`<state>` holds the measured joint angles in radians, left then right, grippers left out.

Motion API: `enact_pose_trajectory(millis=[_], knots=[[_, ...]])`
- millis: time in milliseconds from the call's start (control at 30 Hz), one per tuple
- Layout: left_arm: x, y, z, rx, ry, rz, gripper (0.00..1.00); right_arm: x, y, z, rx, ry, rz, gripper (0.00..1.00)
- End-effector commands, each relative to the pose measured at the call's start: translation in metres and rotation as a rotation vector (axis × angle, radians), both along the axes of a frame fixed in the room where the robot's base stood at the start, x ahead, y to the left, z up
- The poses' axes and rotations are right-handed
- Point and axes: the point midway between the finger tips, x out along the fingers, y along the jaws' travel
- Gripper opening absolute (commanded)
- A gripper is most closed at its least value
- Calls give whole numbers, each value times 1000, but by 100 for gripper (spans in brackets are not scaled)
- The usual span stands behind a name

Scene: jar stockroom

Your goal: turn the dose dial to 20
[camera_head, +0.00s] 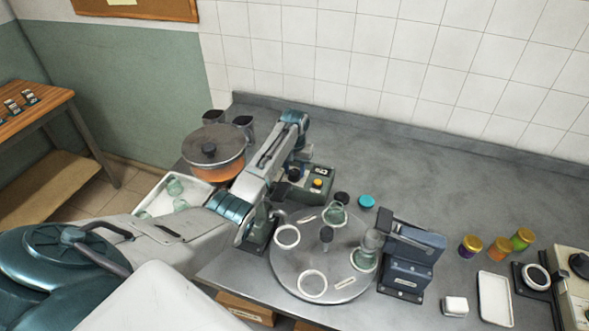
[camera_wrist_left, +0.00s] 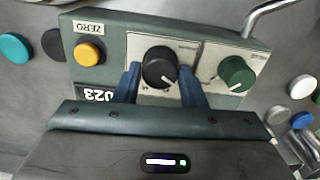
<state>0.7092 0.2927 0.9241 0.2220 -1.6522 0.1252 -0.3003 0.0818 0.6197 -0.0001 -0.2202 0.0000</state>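The green control box (camera_head: 318,190) stands on the bench by the turntable. In the left wrist view its panel has a black dial (camera_wrist_left: 158,66) and a green dial (camera_wrist_left: 237,74). The black dial's white pointer mark points to lower right. I cannot read its scale or tell its label. My left gripper (camera_wrist_left: 160,82) has one blue finger on each side of the black dial, close against it; it looks shut on it. In the head view its fingertips are hidden. A display (camera_wrist_left: 97,95) with white digits is partly covered by the gripper. My right gripper is not in view.
A yellow button (camera_wrist_left: 90,53) sits beside the black dial. A round turntable (camera_head: 318,235) with jars and rings stands in front of the box. A pot (camera_head: 213,150) is left of my arm. A blue-grey device (camera_head: 407,265) stands right; the back bench is clear.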

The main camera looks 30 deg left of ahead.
Motion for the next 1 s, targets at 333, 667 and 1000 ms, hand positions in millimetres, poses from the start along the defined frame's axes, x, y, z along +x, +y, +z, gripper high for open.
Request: enact_pose_trajectory(millis=[333, 667, 1000], knots=[[0, 0, 0, 0, 0, -1, 56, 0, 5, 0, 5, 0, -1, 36], [2, 1, 39, 1, -6, -1, 56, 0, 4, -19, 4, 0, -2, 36], [1, 0, 98, 1, -2, -1, 56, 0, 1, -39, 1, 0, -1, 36]])
